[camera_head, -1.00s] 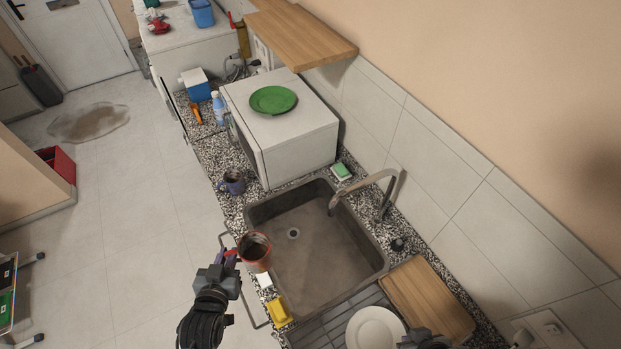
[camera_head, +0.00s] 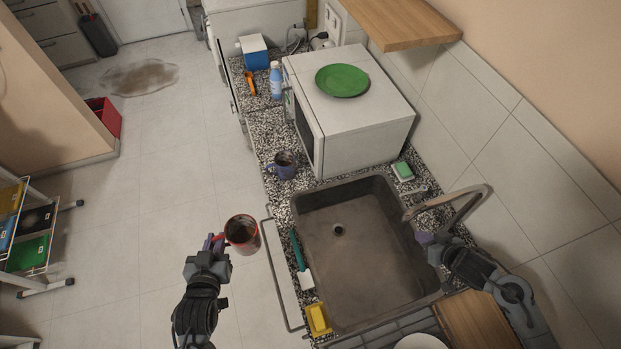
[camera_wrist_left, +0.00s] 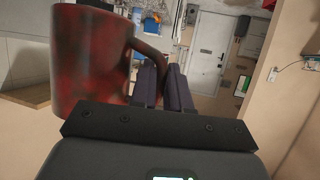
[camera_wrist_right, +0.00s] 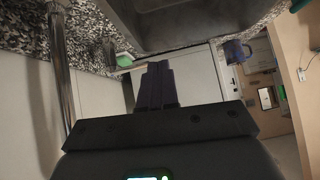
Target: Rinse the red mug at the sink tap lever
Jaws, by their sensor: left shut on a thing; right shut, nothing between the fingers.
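The red mug (camera_head: 242,234) is held by its handle in my left gripper (camera_head: 216,243), left of the sink and outside its front edge. It looks upright, with dark brown inside. In the left wrist view the mug (camera_wrist_left: 88,60) has dark stains on its red side, and the fingers (camera_wrist_left: 163,85) are shut on its handle. The sink (camera_head: 350,290) is empty. The tap (camera_head: 455,198) arches over its right side. My right gripper (camera_head: 428,240) is shut and empty near the tap, over the sink's right edge.
A blue mug (camera_head: 283,165) stands on the speckled counter. A white appliance (camera_head: 362,140) with a green plate (camera_head: 342,80) is behind the sink. A sponge (camera_head: 403,171), a teal-handled brush (camera_head: 298,250) and a yellow item (camera_head: 318,319) lie around the rim. The basin is clear.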

